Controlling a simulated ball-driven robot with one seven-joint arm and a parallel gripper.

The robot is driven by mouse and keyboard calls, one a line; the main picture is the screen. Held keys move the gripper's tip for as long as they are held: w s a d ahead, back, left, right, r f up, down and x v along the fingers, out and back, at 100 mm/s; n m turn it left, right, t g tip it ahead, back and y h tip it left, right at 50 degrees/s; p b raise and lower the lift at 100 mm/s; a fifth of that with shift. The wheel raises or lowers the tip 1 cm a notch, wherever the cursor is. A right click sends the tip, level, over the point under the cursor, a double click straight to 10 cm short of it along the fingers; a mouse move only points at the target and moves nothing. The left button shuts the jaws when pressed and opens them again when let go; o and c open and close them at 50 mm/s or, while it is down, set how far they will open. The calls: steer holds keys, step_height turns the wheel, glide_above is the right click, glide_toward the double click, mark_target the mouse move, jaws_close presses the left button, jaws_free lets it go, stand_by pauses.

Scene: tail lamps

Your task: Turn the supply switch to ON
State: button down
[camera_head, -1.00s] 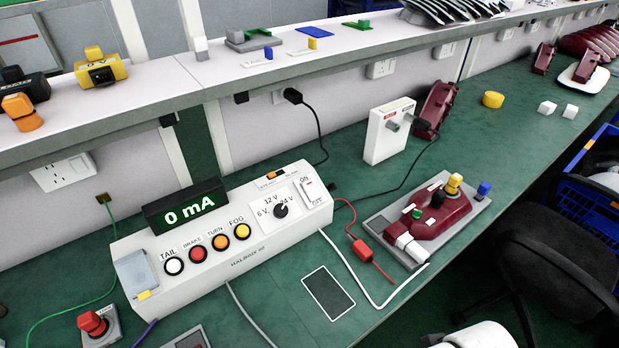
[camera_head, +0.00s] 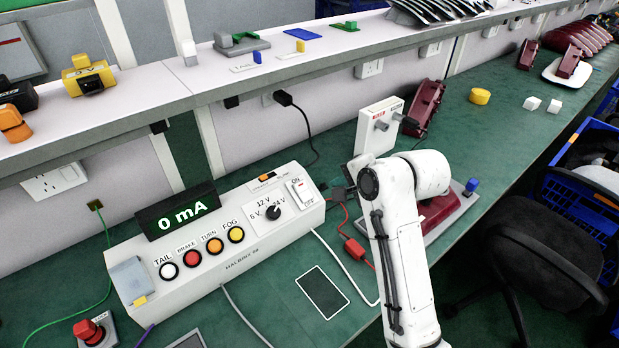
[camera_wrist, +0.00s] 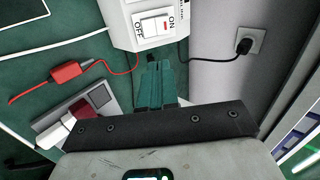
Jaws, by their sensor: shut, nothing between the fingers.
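The supply switch (camera_head: 300,189) is a white rocker at the right end of the white tester box (camera_head: 243,258), with ON at its upper end and OFF at its lower end. In the wrist view the switch (camera_wrist: 154,25) shows at the top; I cannot tell which side is pressed. My gripper (camera_wrist: 156,66) has its green-looking fingers together and empty, pointing toward the box just below the switch. In the head view my gripper (camera_head: 343,193) is small and dark, just right of the box's right end. It looks apart from the switch.
The box front carries lamp buttons (camera_head: 203,252), a voltage knob (camera_head: 272,212) and a display reading 0 mA (camera_head: 177,209). A red lead (camera_head: 354,246) and white cable lie beside my arm. My arm partly hides the dark red lamp (camera_head: 437,208).

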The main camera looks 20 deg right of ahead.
steer(key=r, duration=0.1)
glide_toward(304, 180)
steer(key=x, duration=0.7)
stand_by(0.4)
